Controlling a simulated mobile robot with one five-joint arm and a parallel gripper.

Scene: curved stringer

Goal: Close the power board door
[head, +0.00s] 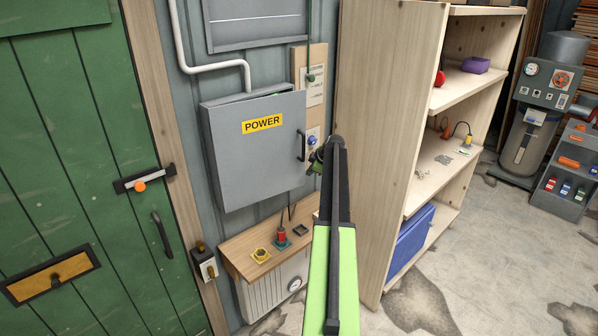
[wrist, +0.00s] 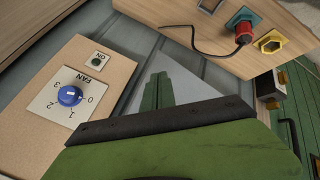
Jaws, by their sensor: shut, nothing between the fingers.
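The grey power board door (head: 255,160), with a yellow POWER label and a dark handle on its right side, is on the wall left of centre in the head view. Its front stands a little proud at the top, where a thin gap shows green inside, so it looks slightly ajar. My gripper (head: 315,162) is just right of the door's handle edge, partly hidden by my arm. In the wrist view my gripper (wrist: 158,92) has its green fingers together, empty, over a plain grey surface. I cannot tell whether it touches the door.
A fan dial board (wrist: 70,105) is beside my gripper. Below the door is a wooden ledge (head: 235,250) with a red plug (head: 282,237) and a yellow socket (head: 260,255). A tall wooden shelf (head: 385,150) stands close on the right. A green door (head: 70,120) is left.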

